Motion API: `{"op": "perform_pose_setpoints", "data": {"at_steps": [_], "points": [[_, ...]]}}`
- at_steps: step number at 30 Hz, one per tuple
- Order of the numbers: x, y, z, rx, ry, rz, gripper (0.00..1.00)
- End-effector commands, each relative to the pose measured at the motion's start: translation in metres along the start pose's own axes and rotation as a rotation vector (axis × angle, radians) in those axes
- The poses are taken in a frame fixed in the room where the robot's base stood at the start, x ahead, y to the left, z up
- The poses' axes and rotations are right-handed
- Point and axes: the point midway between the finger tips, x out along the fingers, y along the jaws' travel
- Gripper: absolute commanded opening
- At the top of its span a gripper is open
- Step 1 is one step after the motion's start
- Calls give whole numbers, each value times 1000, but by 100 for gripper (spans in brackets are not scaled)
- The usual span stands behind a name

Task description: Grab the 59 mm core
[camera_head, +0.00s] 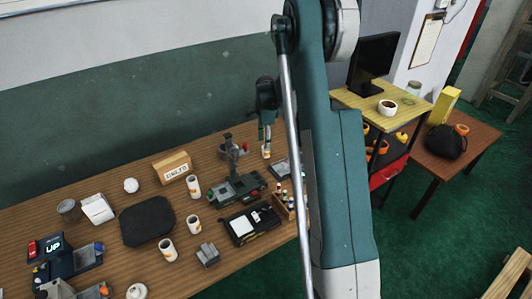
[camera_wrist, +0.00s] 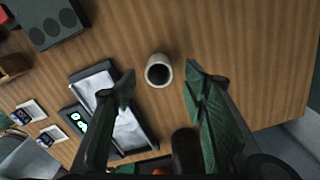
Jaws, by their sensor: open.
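Several white cylindrical cores with orange labels stand on the wooden table in the head view; the print is too small to read, so I cannot tell which is 59 mm. One core (camera_head: 266,151) stands below my gripper (camera_head: 267,133) at the table's back right. The others are a core (camera_head: 194,187) in front of the carton, a core (camera_head: 194,227) nearer the middle and a core (camera_head: 168,250) toward the front. In the wrist view, my open gripper (camera_wrist: 158,84) has an upright core (camera_wrist: 158,58) with a dark hollow between and slightly beyond its fingertips, with gaps on both sides.
A green machine (camera_head: 238,188) and a black tray device (camera_head: 248,224) stand left of my arm. A carton (camera_head: 173,167), a black pad (camera_head: 147,221) and a bottle rack (camera_head: 284,204) are also on the table. In the wrist view, a grey tray (camera_wrist: 112,110) lies left of the core; bare wood is right.

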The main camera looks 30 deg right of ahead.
Motion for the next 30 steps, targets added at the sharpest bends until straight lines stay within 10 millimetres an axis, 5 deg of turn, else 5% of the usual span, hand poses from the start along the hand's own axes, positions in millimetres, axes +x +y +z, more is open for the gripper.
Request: {"op": "perform_pose_setpoints", "data": {"at_steps": [8,21,30], "points": [[7,0,0,0,0,0,44],[50,2,0,0,0,0,44],[52,2,0,0,0,0,44]]}}
